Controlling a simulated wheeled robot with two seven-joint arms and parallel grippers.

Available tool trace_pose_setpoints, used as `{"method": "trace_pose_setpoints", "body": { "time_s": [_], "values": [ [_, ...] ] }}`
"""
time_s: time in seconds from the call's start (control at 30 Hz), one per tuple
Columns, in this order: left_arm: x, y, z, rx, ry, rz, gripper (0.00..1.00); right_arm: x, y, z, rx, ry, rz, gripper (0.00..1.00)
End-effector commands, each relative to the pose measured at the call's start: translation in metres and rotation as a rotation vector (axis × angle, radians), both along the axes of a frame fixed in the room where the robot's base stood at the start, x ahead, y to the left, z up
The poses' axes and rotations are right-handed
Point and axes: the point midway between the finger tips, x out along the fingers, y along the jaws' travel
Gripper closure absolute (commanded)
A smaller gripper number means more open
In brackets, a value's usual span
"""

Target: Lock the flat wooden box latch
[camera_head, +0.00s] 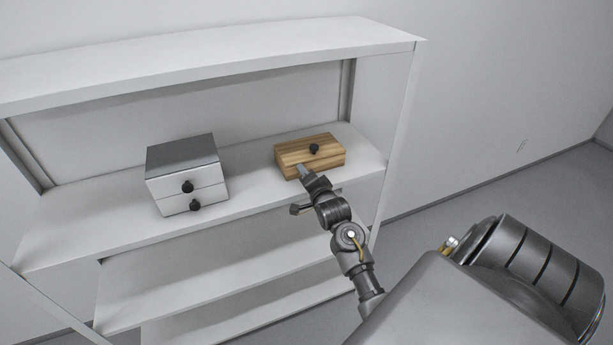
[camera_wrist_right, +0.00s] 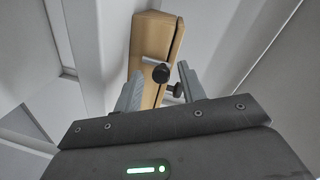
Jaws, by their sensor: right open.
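My right gripper (camera_head: 302,172) is at the box's front left. In the right wrist view the gripper (camera_wrist_right: 160,74) is open, its two grey fingers on either side of the wooden box (camera_wrist_right: 152,32). A dark knob (camera_wrist_right: 161,73) on a short light bar shows between the fingers, with a second dark knob (camera_wrist_right: 174,90) beside it. I cannot tell whether a finger touches them. Whether the latch is locked is unclear. My left gripper is out of view.
A grey two-drawer box (camera_head: 180,160) with dark knobs stands left of the wooden box on the same shelf (camera_head: 110,228). An upper shelf board (camera_head: 210,62) is above, and lower boards are below. Bare shelf lies between the two boxes.

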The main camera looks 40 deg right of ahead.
Motion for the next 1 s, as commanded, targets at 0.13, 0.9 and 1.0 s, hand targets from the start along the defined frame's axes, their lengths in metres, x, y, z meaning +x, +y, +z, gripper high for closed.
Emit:
{"method": "trace_pose_setpoints", "body": {
  "time_s": [0.13, 0.9, 1.0],
  "values": [
    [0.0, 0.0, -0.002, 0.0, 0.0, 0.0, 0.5, -0.004, 0.002, 0.0, 0.0, 0.0, 0.0, 0.6],
    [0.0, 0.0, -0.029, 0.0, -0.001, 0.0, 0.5, -0.101, 0.037, 0.013, 0.0, 0.0, 0.0, 0.6],
    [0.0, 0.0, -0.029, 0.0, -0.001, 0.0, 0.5, -0.101, 0.037, 0.013, 0.0, 0.0, 0.0, 0.6]
  ]
}}
